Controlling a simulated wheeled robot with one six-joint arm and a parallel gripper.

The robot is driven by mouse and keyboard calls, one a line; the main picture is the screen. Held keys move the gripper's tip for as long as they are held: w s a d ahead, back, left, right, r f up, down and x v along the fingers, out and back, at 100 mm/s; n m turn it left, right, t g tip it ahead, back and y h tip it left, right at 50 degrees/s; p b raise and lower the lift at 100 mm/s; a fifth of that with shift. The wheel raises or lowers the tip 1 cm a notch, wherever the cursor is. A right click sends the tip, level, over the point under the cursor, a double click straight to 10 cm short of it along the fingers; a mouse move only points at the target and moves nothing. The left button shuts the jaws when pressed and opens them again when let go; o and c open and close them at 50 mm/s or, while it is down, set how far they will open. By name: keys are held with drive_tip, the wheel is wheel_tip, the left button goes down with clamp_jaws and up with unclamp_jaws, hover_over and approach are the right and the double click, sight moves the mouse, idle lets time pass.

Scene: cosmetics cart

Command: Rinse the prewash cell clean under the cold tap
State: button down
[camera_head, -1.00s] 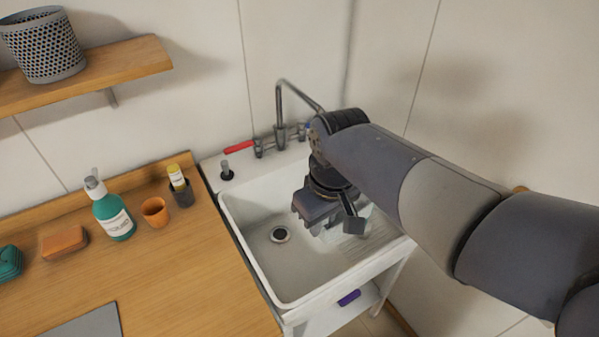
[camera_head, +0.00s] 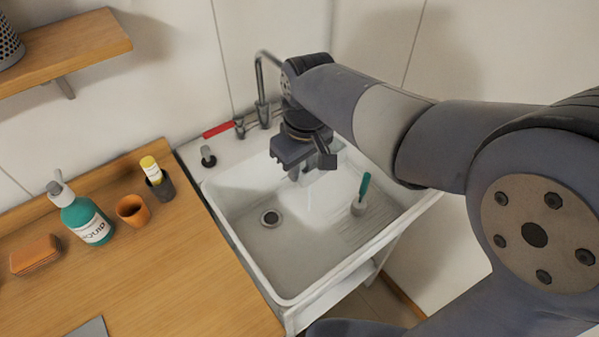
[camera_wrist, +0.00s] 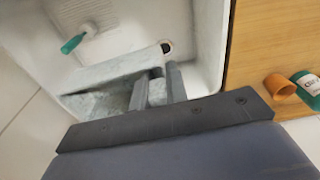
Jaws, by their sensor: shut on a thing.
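My gripper (camera_head: 306,172) hangs over the white sink (camera_head: 237,237), in front of the tap (camera_head: 262,90) and below its spout end, which is hidden behind my arm. In the wrist view its fingers (camera_wrist: 161,88) are shut on a pale, see-through piece, the prewash cell (camera_wrist: 98,76). In the head view the cell is hardly visible; a faint pale streak shows below the fingers, and I cannot tell whether it is glass or water. The red tap lever (camera_head: 217,130) points left. The blue cold lever is hidden.
A teal-handled brush (camera_head: 361,192) stands on the sink's ribbed right side. The drain (camera_head: 270,218) is open. On the wooden counter (camera_head: 170,280) are a soap bottle (camera_head: 88,218), an orange cup (camera_head: 131,209), a dark holder (camera_head: 161,186) and an orange-brown block (camera_head: 36,256).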

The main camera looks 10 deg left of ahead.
drive_tip(key=w+a+f, duration=0.1)
drive_tip(key=w+f, duration=0.2)
drive_tip(key=w, duration=0.2)
drive_tip(key=shift+w+a+b, duration=0.15)
drive_tip(key=shift+a+b, duration=0.05)
drive_tip(key=shift+b, duration=0.2)
drive_tip(key=shift+r, duration=0.1)
drive_tip(key=w+p, duration=0.1)
drive_tip(key=w, duration=0.1)
drive_tip(key=w+a+p, duration=0.1)
drive_tip(key=w, duration=0.2)
drive_tip(key=shift+a+r+p, duration=0.15)
drive_tip(key=shift+a+p, duration=0.05)
drive_tip(key=shift+p, duration=0.2)
